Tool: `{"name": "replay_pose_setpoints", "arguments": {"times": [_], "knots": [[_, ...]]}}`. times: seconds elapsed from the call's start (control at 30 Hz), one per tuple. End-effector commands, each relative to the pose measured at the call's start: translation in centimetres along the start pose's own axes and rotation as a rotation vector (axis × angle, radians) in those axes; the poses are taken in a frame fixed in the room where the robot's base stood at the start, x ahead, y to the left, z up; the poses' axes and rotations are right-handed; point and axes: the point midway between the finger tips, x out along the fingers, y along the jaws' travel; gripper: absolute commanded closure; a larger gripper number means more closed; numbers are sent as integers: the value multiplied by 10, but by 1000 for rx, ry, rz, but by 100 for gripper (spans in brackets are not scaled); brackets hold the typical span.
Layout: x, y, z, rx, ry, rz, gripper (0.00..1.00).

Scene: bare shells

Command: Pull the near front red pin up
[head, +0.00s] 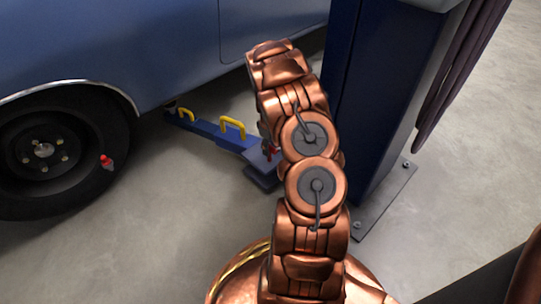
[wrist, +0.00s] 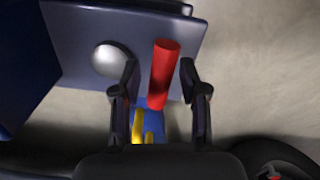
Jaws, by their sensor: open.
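The red pin (wrist: 163,72) stands out from the blue lift arm's end plate (wrist: 190,38) in the wrist view. My gripper (wrist: 159,70) is open, with one finger on each side of the pin. A gap shows between the pin and each finger; I cannot tell how deep the pin sits between them. In the head view, a small bit of red (head: 268,151) shows beside my arm at the blue lift arm (head: 222,136). My arm hides most of that spot, and my gripper cannot be made out there.
A blue car (head: 150,45) stands at the left, its wheel (head: 45,150) bearing a small red-tipped item (head: 106,161). A dark blue post (head: 375,110) rises close right of my arm. Yellow handles (head: 233,127) top the lift arm. Floor in front is clear.

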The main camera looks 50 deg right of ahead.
Motion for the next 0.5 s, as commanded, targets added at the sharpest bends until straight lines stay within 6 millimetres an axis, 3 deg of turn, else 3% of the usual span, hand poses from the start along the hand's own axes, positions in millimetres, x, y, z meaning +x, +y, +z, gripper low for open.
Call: {"name": "replay_pose_setpoints", "arguments": {"times": [0.03,0.2,0.5], "knots": [[12,0,1,1,-1,-2,57],[36,-1,1,0,-3,-4,57],[43,-2,0,1,-1,-4,57]]}}
